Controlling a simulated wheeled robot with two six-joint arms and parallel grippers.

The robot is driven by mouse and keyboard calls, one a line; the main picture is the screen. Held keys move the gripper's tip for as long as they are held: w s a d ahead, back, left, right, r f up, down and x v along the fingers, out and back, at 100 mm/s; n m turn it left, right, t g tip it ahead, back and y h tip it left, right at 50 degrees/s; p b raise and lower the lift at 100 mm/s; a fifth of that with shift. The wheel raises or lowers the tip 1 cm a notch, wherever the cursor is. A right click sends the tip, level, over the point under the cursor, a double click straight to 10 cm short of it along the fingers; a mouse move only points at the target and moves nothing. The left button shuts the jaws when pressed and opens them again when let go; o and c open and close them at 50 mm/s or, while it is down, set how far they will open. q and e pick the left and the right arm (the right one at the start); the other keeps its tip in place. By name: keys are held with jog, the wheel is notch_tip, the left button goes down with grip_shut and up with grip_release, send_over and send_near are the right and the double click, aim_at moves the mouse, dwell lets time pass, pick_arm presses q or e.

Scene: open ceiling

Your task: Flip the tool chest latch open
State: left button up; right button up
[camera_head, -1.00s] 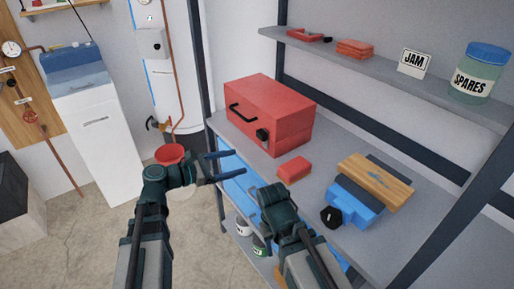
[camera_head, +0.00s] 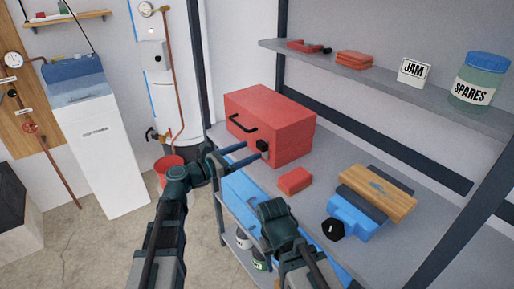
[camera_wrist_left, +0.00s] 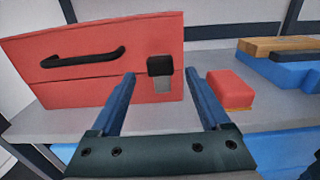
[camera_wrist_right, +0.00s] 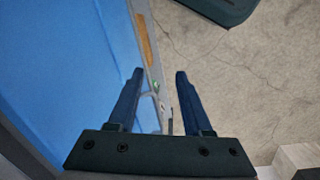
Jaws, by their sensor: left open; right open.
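The red tool chest (camera_head: 285,110) stands on the grey shelf, with a black handle (camera_head: 241,124) on its front. Its black latch (camera_head: 262,145) is on the front face, right of the handle. In the left wrist view the latch (camera_wrist_left: 160,66) sits above a small grey plate (camera_wrist_left: 163,85). My left gripper (camera_head: 253,149) is open and empty just before the chest front. In the left wrist view the latch appears between its fingertips; I see no contact. My right gripper (camera_wrist_right: 160,73) is open and empty, low by the shelf's front edge.
A red block (camera_head: 295,180) lies on the shelf right of the chest. A blue tool with a black knob and a wooden block (camera_head: 377,192) lie further right. An upper shelf (camera_head: 370,75) holds a jar (camera_head: 478,85) and a JAM sign. Blue bins hang below.

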aim_at(259, 146)
pick_arm(q)
jog(key=shift+x, duration=2.2)
grip_shut()
